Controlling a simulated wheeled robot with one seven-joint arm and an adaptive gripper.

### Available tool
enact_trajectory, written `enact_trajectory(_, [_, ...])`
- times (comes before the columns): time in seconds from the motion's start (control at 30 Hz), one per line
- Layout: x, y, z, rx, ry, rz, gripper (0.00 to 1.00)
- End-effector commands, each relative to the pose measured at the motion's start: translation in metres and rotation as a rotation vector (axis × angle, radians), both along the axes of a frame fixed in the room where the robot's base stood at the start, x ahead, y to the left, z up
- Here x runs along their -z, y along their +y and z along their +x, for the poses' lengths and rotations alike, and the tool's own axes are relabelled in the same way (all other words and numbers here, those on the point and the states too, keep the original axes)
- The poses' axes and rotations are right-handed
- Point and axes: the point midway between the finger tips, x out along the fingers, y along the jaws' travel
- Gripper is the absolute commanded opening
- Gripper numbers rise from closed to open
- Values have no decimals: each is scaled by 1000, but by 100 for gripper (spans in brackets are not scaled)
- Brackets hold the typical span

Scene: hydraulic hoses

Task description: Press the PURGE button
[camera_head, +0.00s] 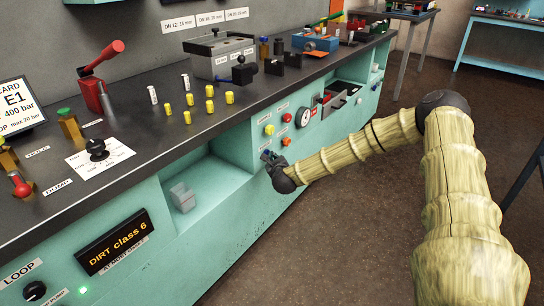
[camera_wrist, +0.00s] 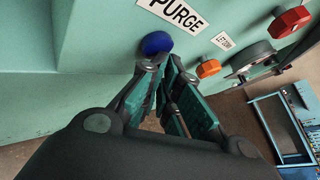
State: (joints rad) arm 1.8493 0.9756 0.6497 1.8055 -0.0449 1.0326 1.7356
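The PURGE label (camera_wrist: 175,14) is on the teal front panel, with a round blue button (camera_wrist: 157,43) just below it. In the wrist view the button is fully clear of the fingers except near its lower edge. My gripper (camera_wrist: 163,68) has its two fingertips close together, empty, just below and right of the button. I cannot tell whether they touch it. In the head view my gripper (camera_head: 268,157) is beside the front panel of the bench, and it largely hides the blue button there.
An orange knob (camera_wrist: 208,68), a red knob (camera_wrist: 289,22) and a gauge (camera_wrist: 252,58) sit to the right on the same panel. The bench top (camera_head: 140,100) carries valves and yellow fittings. An open recess (camera_head: 200,190) is left of my gripper. The floor (camera_head: 330,230) in front is clear.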

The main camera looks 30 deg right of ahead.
Motion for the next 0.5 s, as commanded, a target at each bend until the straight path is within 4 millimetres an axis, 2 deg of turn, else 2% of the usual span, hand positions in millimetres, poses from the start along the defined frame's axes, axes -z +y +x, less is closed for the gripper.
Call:
enact_trajectory(0.03, [-9,5,5,-10,-14,0,0])
enact_trajectory(0.5, [-14,4,-2,-6,-15,-7,0])
